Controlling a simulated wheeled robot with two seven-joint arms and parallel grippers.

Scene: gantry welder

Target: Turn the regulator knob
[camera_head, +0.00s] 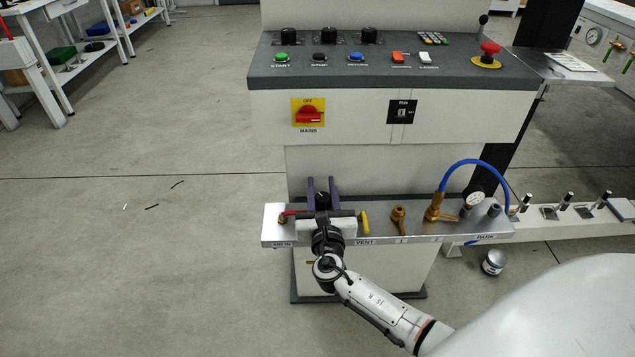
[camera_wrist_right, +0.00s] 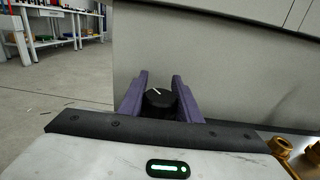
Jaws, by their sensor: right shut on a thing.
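The regulator knob is a round black knob with a white pointer line, seen in the right wrist view (camera_wrist_right: 159,98). It also shows in the head view (camera_head: 322,201) on the metal shelf (camera_head: 468,226) below the console. My right gripper (camera_head: 321,184) is at the left part of this shelf, its purple fingers on both sides of the knob. In the right wrist view the fingers (camera_wrist_right: 161,92) stand left and right of the knob, shut on it. The white line points up and to the left. The knob's lower part is hidden by the gripper body. My left gripper is not in view.
A red lever (camera_head: 290,213) and a yellow handle (camera_head: 365,223) flank my right gripper closely. Brass fittings (camera_head: 398,217), a blue hose (camera_head: 470,163) and a gauge (camera_head: 474,200) stand to the right. The console (camera_head: 390,66) overhangs behind. The floor at left is mostly clear.

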